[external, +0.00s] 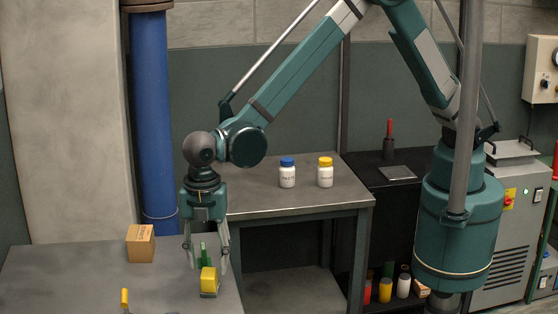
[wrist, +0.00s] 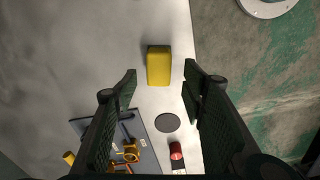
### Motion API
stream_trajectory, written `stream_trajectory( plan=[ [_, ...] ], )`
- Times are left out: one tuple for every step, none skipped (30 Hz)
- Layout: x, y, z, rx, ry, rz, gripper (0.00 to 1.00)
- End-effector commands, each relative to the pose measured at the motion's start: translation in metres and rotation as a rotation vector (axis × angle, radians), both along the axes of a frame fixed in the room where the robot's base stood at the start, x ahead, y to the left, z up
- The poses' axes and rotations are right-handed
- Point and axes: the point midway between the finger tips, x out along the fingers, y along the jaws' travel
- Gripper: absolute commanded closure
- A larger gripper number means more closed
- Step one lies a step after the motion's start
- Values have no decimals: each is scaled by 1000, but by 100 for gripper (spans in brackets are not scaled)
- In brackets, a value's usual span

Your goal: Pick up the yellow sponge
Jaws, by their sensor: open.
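The yellow sponge (external: 209,281) sits on the left grey table (external: 60,275), near its right edge. In the wrist view the sponge (wrist: 159,66) is a yellow block, seen from above, a little beyond my fingertips. My gripper (external: 208,264) points down above the table at the sponge. In the wrist view my gripper (wrist: 160,74) is open, with one finger toward each side of the sponge and nothing held. I cannot tell exactly how high the fingertips are above the sponge.
A cardboard box (external: 140,243) stands left of my gripper. A yellow-handled item (external: 125,298) is at the front. The wrist view shows a dark tray with brass parts (wrist: 131,152), a dark disc (wrist: 167,122) and a red-and-black item (wrist: 177,156). Two capped jars (external: 287,173) stand on the rear table.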

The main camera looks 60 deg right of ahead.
Motion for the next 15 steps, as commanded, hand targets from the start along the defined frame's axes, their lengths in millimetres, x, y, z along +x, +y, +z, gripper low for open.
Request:
stream_trajectory(
  plan=[
    [0, 0, 0, 0, 0, 0, 59],
    [0, 0, 0, 0, 0, 0, 59],
    [0, 0, 0, 0, 0, 0, 59],
    [0, 0, 0, 0, 0, 0, 59],
    [0, 0, -1, 0, 0, 0, 59],
    [0, 0, -2, 0, 0, 0, 59],
    [1, 0, -3, 0, 0, 0, 59],
    [1, 0, -5, 0, 0, 0, 59],
    [1, -1, -8, 0, 0, 0, 59],
    [1, -1, -10, 0, 0, 0, 59],
    [2, -1, -13, 0, 0, 0, 59],
    [2, -1, -18, 0, 0, 0, 59],
    [3, -1, -21, 0, 0, 0, 59],
    [3, -2, -24, 0, 0, 0, 59],
    [4, -2, -29, 0, 0, 0, 59]
  ],
)
